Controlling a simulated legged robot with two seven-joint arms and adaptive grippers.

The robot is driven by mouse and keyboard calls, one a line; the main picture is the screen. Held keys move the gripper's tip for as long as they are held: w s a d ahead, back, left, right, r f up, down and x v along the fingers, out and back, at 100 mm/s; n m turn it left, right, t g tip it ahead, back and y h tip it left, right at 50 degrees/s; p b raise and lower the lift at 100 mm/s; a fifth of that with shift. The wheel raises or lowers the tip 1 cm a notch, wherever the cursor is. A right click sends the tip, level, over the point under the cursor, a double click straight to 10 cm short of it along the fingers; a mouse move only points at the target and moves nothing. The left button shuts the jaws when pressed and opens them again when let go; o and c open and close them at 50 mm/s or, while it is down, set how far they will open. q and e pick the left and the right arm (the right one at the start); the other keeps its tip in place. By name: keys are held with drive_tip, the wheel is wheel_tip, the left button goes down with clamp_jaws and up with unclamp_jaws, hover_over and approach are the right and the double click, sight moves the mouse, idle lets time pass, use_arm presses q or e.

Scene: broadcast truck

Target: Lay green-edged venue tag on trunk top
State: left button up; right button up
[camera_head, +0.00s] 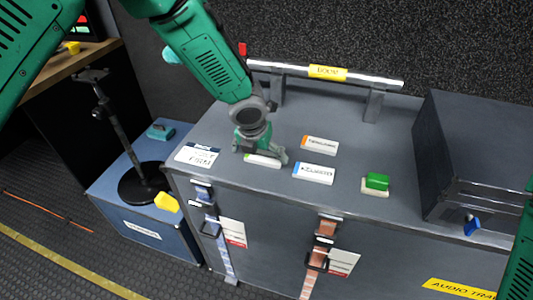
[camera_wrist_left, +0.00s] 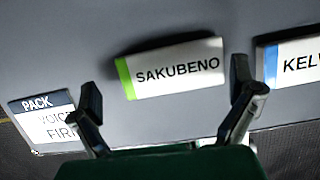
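The green-edged tag (camera_head: 262,160), white and lettered SAKUBENO, lies on the top of a grey case (camera_head: 215,128). It shows fully in the left wrist view (camera_wrist_left: 172,68), slightly tilted in the picture, its green edge at left. My left gripper (camera_head: 262,155) is just over the tag, pointing down. Its fingers are apart, one towards each end of the tag, with nothing held; whether they touch it I cannot tell. A blue trunk (camera_head: 110,192) with a white label stands lower at left. My right gripper is out of view; only part of the arm shows at the right edge.
An orange-edged tag (camera_head: 320,144), a blue-edged tag (camera_head: 314,173), a green block (camera_head: 377,181) and a PACK card (camera_head: 197,154) lie on the grey case. A rail (camera_head: 290,70) runs behind; a dark box (camera_head: 480,130) stands right. A black stand (camera_head: 120,130) is on the blue trunk.

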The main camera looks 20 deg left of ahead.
use_arm(q)
drive_tip(key=a, duration=0.3)
drive_tip(key=shift+p+v, duration=1.4)
drive_tip(key=shift+v, duration=4.6)
drive_tip(key=s+d+f+n, duration=0.2)
drive_tip(key=s+f, duration=0.1)
drive_tip(key=s+f+n+g, duration=0.1)
drive_tip(key=f, duration=0.1)
drive_tip(key=shift+s+d+n+h, duration=0.25)
drive_tip(key=shift+d+n+h, duration=0.15)
drive_tip(key=s+a+f+n+g+h, duration=0.1)
drive_tip(key=s+f+n+g+h, duration=0.1)
drive_tip(key=s+f+n, duration=0.85)
drive_tip(key=s+a+f+n+y, duration=0.1)
drive_tip(key=s+a+f+n, duration=0.2)
drive_tip(key=s+a+n, duration=0.3)
drive_tip(key=s+a+f+n+y, duration=0.1)
drive_tip(key=s+a+f+n, duration=0.3)
drive_tip(key=s+n, duration=0.7)
drive_tip(key=shift+a+n+y, duration=0.4)
drive_tip(key=shift+a+n, duration=0.5)
drive_tip(key=shift+n, duration=1.45)
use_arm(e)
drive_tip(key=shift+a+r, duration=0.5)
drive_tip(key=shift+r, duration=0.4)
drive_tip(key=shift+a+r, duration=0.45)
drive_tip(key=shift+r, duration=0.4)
